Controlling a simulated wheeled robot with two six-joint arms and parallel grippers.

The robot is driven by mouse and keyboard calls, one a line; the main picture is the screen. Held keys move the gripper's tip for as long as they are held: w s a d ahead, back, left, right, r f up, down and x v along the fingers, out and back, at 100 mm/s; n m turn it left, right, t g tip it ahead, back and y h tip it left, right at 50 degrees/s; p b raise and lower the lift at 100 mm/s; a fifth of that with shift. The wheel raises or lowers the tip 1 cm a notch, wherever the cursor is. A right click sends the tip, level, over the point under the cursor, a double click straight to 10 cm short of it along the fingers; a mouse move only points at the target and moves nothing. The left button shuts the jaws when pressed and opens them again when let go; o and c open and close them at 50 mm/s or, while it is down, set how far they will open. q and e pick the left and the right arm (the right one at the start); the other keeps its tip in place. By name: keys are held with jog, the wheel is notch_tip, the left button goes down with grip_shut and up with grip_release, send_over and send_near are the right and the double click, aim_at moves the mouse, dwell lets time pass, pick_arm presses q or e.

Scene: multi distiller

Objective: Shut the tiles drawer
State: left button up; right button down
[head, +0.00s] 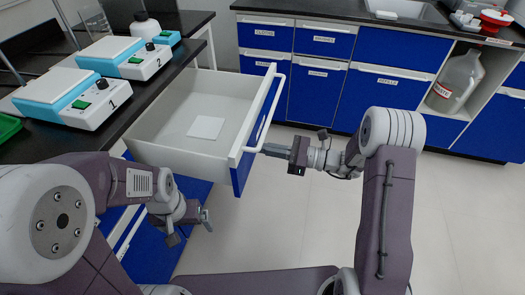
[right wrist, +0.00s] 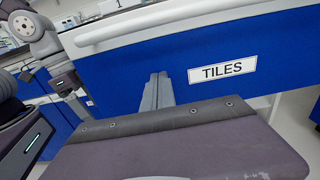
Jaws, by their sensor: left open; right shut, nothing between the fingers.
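The tiles drawer (head: 168,126) stands pulled out from the left bench, with a white square tile (head: 206,127) lying in it. Its blue front bears a "TILES" label (right wrist: 222,70) and a long white handle (right wrist: 150,25) in the right wrist view. My right gripper (head: 266,149) is shut and empty, with its tips at the outer side of the drawer front. In the right wrist view its fingers (right wrist: 158,90) point at the blue front below the handle, left of the label. I cannot tell whether they touch.
Blue cabinets (head: 385,85) line the back, with a large jug (head: 455,82) in an open shelf. The floor (head: 290,220) between is clear.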

pick_arm(q)
jog(key=shift+f, duration=0.1)
pick_arm(e)
jog(key=shift+w+a, duration=0.1)
jog(key=shift+a, duration=0.15)
jog(key=shift+a, duration=0.1)
